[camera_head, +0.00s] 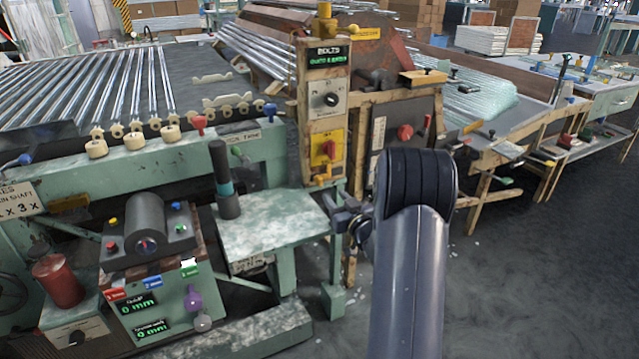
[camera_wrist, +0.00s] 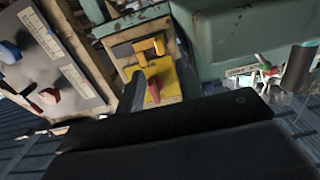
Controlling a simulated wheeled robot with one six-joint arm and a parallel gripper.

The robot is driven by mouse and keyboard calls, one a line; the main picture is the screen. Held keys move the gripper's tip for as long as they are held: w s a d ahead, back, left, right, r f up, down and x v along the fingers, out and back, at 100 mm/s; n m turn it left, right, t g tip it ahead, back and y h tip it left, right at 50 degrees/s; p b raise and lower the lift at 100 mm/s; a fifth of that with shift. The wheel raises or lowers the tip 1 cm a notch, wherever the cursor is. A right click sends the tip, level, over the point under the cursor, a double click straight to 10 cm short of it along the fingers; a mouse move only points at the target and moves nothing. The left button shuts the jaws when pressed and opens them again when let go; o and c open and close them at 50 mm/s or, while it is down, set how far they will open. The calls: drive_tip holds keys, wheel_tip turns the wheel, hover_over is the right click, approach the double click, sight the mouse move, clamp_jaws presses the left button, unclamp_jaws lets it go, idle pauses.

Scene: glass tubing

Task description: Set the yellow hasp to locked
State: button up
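The yellow hasp (camera_head: 322,180) is a small yellow-orange piece at the bottom of the rusty control post, just below a yellow plate (camera_head: 340,150) with a red switch (camera_head: 329,148). In the wrist view, which looks turned over, the hasp (camera_wrist: 150,47) sits above that plate (camera_wrist: 167,82). Whether it is locked is unclear. My gripper (camera_head: 340,215) is at the post's lower right, below the hasp in the head view and partly hidden by my arm. In the wrist view its dark body fills the lower part, apart from the hasp.
Above the switch is a dial panel (camera_head: 327,99) under a green-lit BOLTS display (camera_head: 328,56). A grey panel with a red knob (camera_head: 405,132) stands to the right. A green-white table (camera_head: 265,240) with a dark upright handle (camera_head: 224,180) stands left. Floor (camera_head: 540,240) at right is open.

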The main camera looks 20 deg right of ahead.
sight(322, 182)
drive_tip(key=w, duration=0.8)
drive_tip(key=shift+w+a+b, duration=0.15)
drive_tip(key=shift+w+b, duration=0.05)
drive_tip(key=shift+b, duration=0.1)
clamp_jaws()
